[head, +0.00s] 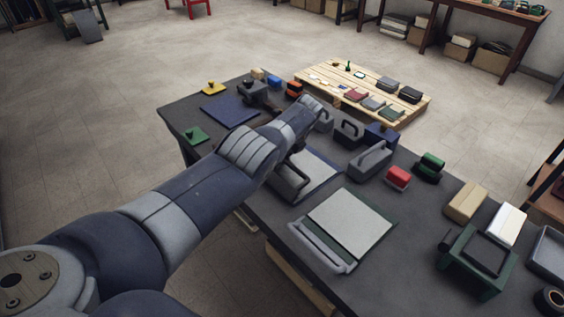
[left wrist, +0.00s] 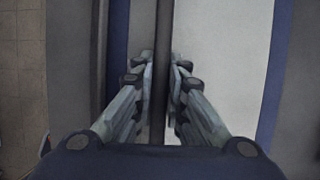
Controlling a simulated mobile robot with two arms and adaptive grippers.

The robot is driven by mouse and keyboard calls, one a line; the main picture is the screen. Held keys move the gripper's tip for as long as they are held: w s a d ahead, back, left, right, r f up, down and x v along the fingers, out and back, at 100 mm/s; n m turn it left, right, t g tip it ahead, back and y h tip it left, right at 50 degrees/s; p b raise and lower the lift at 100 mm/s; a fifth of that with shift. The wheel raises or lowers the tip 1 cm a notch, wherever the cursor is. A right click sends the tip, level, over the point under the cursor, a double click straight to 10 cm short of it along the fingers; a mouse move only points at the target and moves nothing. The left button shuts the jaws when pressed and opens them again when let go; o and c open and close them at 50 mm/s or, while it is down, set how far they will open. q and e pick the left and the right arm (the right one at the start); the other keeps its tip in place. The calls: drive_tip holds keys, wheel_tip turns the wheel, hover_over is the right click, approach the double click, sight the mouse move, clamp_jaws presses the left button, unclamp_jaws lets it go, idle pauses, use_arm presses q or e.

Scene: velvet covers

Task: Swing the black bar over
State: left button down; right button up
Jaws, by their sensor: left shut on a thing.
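The black bar (left wrist: 162,45) runs upright through the middle of the left wrist view. My left gripper (left wrist: 161,85) has its fingers closed on both sides of it. In the head view my left gripper (head: 297,155) is partly hidden by my arm, and the dark bar (head: 299,174) shows just below it. The bar is over a pale sheet (head: 318,168) with a blue border (head: 331,180). The pale sheet also shows right of the bar in the left wrist view (left wrist: 222,60). My right gripper is not in view.
The dark table (head: 375,282) also holds a grey-white board (head: 350,222) with a grey handle, a green frame stand (head: 477,262), a red block (head: 398,177) and several handled blocks. A wooden pallet (head: 408,110) with small items lies beyond.

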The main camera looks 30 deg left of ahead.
use_arm(q)
drive_tip(key=c, duration=1.6)
unclamp_jaws()
drive_tip(key=shift+w+r, duration=0.2)
drive_tip(key=shift+d+f, duration=0.1)
drive_tip(key=shift+s, duration=0.1)
drive_tip(key=v, duration=1.2)
drive_tip(key=shift+f, duration=0.1)
